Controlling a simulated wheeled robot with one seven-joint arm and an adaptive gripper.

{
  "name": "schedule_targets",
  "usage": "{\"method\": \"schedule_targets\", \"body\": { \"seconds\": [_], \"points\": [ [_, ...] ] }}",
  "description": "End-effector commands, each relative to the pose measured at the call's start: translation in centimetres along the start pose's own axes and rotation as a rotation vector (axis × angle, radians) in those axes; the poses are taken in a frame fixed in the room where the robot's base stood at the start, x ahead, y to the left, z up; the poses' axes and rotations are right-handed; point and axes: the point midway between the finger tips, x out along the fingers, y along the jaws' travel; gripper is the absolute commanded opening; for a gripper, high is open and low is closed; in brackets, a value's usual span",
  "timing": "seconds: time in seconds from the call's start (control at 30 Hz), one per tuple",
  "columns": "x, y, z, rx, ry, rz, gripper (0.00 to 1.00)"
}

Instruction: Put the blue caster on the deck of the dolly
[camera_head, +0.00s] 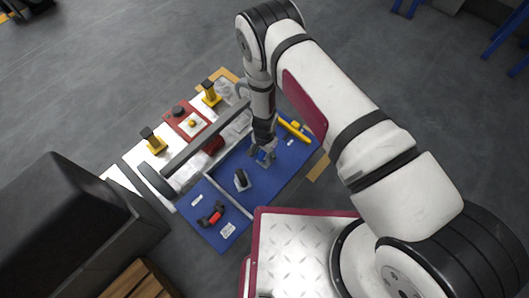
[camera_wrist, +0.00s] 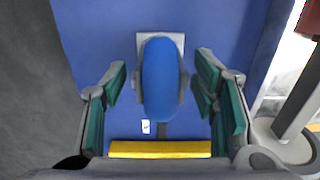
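The blue caster (camera_wrist: 160,78) stands on the blue mat in the wrist view, its long rounded wheel over a pale square plate. My gripper (camera_wrist: 163,92) is open, with green-padded fingers apart on either side of the caster. In the head view my gripper (camera_head: 263,157) reaches down over the blue mat and mostly hides the caster. I cannot surely tell which part is the dolly's deck; a red body (camera_head: 180,113) with a pale top and yellow knob lies left of the arm.
A dark caster-like piece (camera_head: 242,180) stands on the mat (camera_head: 268,187), with a red-and-black tool (camera_head: 212,215) farther left. A yellow tool (camera_head: 294,129) lies right of my gripper.

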Motion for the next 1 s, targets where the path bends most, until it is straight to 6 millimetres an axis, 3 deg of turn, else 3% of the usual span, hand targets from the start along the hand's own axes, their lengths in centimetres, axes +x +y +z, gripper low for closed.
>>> {"method": "schedule_targets", "body": {
  "seconds": [0.17, 0.27, 0.7, 1.0],
  "points": [
    [-0.4, 0.0, 0.0, 0.000, 0.000, 0.000, 0.54],
    [-1.9, -0.1, -0.1, 0.000, 0.001, -0.002, 0.54],
    [-10.4, -0.1, 0.0, -0.001, 0.001, -0.001, 0.54],
    [-12.3, 0.0, 0.0, 0.001, 0.001, 0.000, 0.54]
  ]
}}
